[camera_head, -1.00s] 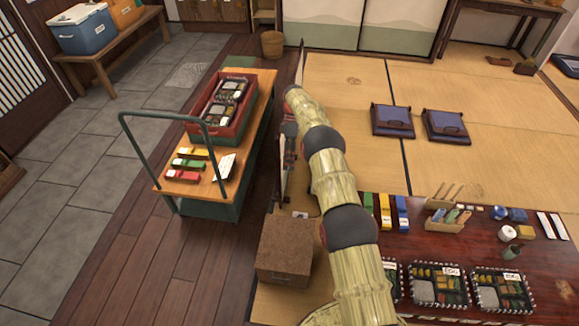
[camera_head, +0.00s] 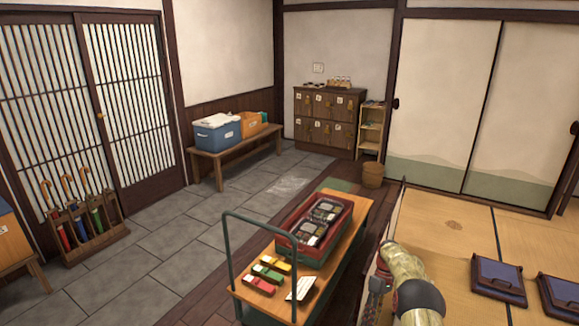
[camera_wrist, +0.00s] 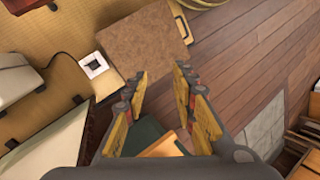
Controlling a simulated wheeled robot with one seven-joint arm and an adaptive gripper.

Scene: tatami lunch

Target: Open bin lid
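A brown box-like bin (camera_wrist: 145,42) with a flat, speckled, closed top shows in the upper middle of the wrist view. It is outside the head view. A small white square with a dark centre (camera_wrist: 93,65) lies beside its left edge. My gripper (camera_wrist: 161,76) is open, its two yellow-padded fingers spread with nothing between them. In the head view my arm shows at the lower right, but the finger opening is not clear there.
A wooden-topped cart (camera_head: 330,272) with a red crate (camera_head: 297,247) and coloured boxes stands left of my arm. A small basket (camera_head: 373,175) stands by the far shelf. The stone floor at left has free room.

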